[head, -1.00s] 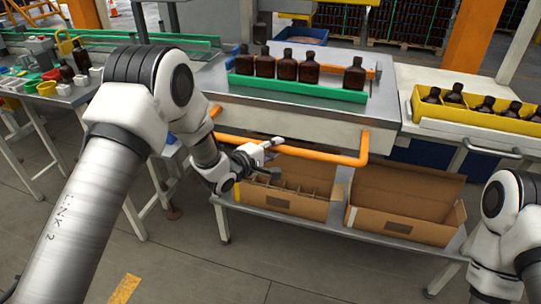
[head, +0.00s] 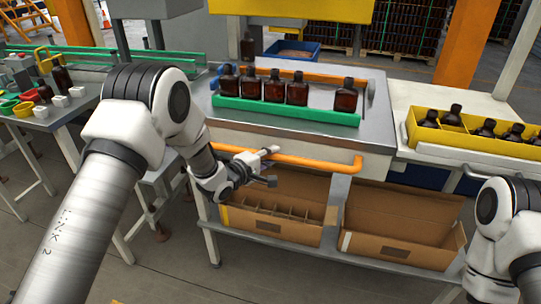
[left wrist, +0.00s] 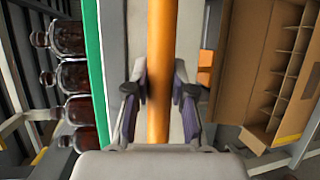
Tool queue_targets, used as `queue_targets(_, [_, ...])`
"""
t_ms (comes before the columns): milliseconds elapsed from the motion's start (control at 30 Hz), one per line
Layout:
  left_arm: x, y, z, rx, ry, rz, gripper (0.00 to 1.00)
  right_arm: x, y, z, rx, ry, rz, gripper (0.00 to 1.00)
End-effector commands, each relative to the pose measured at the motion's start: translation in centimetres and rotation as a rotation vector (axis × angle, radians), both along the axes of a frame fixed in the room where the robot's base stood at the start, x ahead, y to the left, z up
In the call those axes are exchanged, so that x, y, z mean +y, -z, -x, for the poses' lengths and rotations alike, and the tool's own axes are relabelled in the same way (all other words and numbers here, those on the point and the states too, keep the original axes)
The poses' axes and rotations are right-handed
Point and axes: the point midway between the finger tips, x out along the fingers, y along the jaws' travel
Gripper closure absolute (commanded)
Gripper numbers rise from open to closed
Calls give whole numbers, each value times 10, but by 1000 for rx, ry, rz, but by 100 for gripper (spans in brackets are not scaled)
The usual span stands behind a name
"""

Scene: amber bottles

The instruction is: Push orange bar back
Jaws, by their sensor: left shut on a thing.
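The orange bar (head: 312,161) runs along the front of the grey bench and bends back toward it at the right end. My left gripper (head: 270,162) is at the bar's left-middle part, in front of the bench. In the left wrist view the orange bar (left wrist: 161,85) passes between the two fingers of the left gripper (left wrist: 160,95), which is shut on it. Part of the bar's left length is hidden behind my left arm and gripper in the head view. My right arm shows at the right edge; its gripper is out of the picture.
Several amber bottles (head: 297,92) stand behind a green rail (head: 285,111) on the bench. Cardboard boxes stand below, one with dividers (head: 272,227) and one beside it (head: 400,247). A yellow crate (head: 412,130) with bottles is at the right.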

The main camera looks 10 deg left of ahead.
Motion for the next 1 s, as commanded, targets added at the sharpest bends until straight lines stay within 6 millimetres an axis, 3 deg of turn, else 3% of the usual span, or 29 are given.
queue_targets(167, [1, -4, -2, -10, -2, 2, 100, 0, 0, 0, 0, 0, 0, 16])
queue_targets(200, [1, -4, -3, -10, -3, 2, 63, 0, 0, 0, 0, 0, 0, 16])
queue_targets(233, [1, -4, -3, -10, -3, 2, 52, 0, 0, 0, 0, 0, 0, 16])
queue_targets(633, [4, -4, 5, -5, -2, 2, 50, 0, 0, 0, 0, 0, 0, 16])
queue_targets(1000, [40, -19, 81, -4, -4, 5, 50, 0, 0, 0, 0, 0, 0, 16])
